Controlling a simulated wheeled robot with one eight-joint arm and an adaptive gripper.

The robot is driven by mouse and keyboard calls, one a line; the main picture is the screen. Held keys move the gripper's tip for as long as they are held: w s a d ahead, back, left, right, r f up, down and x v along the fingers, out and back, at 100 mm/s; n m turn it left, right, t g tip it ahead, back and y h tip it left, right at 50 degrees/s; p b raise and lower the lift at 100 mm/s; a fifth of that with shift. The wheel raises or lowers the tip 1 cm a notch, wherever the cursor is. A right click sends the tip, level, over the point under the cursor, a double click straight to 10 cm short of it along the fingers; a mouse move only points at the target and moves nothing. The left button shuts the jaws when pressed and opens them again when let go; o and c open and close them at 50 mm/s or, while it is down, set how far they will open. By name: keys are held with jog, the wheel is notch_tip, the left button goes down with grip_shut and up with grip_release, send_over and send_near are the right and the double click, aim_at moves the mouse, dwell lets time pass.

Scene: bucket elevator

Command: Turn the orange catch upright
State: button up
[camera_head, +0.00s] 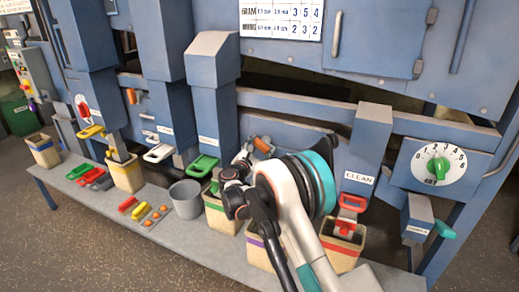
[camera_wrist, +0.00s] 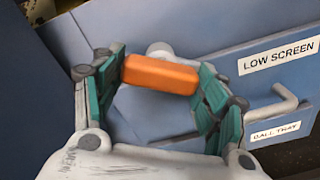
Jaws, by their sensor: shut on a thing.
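The orange catch (camera_wrist: 160,75) is a short orange bar on a round pale pivot at a blue panel. In the wrist view it lies between the two green pads of my gripper (camera_wrist: 160,82), one pad at each end, and my gripper is shut on it. In the head view the orange catch (camera_head: 263,145) shows small and tilted, just beyond my wrist. My gripper (camera_head: 258,150) there is mostly hidden behind my own arm. A second orange catch-like piece (camera_head: 131,96) is on the machine further left.
Blue chutes stand on both sides of my arm. The bench below holds several bins, a grey bucket (camera_head: 186,198) and a red-handled chute (camera_head: 350,205). A dial (camera_head: 438,168) is at right.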

jog(key=m, duration=0.5)
jog(key=shift+m, duration=0.3)
jog(key=m, duration=0.5)
jog(key=shift+m, duration=0.3)
jog(key=o, duration=1)
jog(key=shift+o, duration=0.2)
jog(key=v, duration=1.2)
